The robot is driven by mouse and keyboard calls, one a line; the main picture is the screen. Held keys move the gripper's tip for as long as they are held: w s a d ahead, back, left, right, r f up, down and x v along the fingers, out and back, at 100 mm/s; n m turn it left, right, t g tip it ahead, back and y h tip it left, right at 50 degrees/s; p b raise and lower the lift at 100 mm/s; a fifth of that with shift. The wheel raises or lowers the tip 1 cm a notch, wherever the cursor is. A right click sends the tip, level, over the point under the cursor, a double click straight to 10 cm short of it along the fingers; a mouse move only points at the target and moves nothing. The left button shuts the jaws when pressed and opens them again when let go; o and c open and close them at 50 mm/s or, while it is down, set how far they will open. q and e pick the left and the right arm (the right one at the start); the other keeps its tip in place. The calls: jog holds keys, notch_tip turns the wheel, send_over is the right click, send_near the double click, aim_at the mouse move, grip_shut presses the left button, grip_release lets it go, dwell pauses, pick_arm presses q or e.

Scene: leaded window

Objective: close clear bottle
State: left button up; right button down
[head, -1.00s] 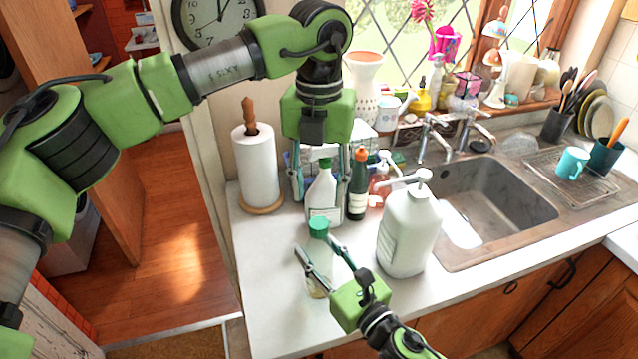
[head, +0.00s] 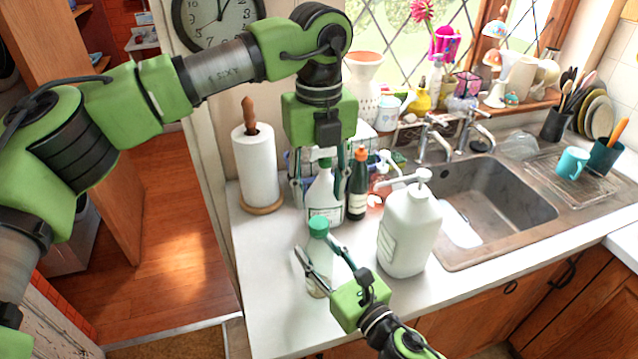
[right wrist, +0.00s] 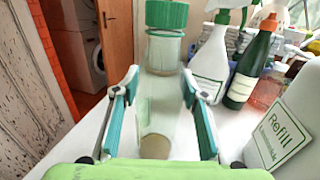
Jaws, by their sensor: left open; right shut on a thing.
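The clear bottle (head: 318,278) stands upright on the white counter, with a green cap (head: 318,227) at its top. In the right wrist view the clear bottle (right wrist: 155,120) is see-through, and its green cap (right wrist: 167,15) sits over the neck; I cannot tell how tight it is. My right gripper (head: 320,258) is shut on the clear bottle's body, one finger on each side, below the cap. My left gripper (head: 318,186) points down, open, behind and above the clear bottle, its fingers around the upper part of a white spray bottle (head: 325,200), apparently not gripping it.
A large white pump bottle (head: 408,235) stands close on the right of the clear bottle. A dark green bottle (head: 357,185) and a paper towel roll (head: 256,170) stand behind. The sink (head: 490,200) is at right. The front left counter is clear.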

aim_at(319, 222)
pick_arm(q)
notch_tip(319, 222, down, 7)
jog(key=shift+f, duration=0.15)
dwell(0.4)
jog(key=c, duration=1.2)
jog(key=shift+o, duration=0.2)
